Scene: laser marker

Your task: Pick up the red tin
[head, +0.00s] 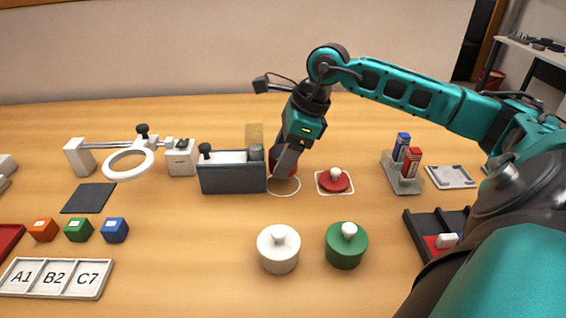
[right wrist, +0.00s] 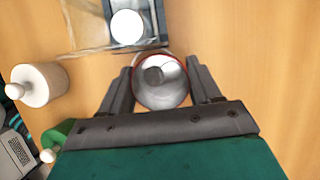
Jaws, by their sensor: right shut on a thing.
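The red tin (right wrist: 160,88) is open at the top, with a shiny metal inside and a red rim, in the right wrist view. My right gripper (right wrist: 160,76) is shut on it, one finger on each side. In the head view the gripper (head: 284,163) hides most of the tin, and only a bit of red (head: 293,167) shows. A white circle outline (head: 284,191) lies on the table just in front of it. I cannot tell whether the tin touches the table. A red lid (head: 335,185) with a white knob lies on a white-edged square to the right. My left gripper is out of view.
A dark grey box (head: 232,181) stands close on the left of the gripper. A white lidded tin (head: 278,252) and a green lidded tin (head: 346,249) stand in front. A grey holder (head: 404,182) with blue and red items stands to the right.

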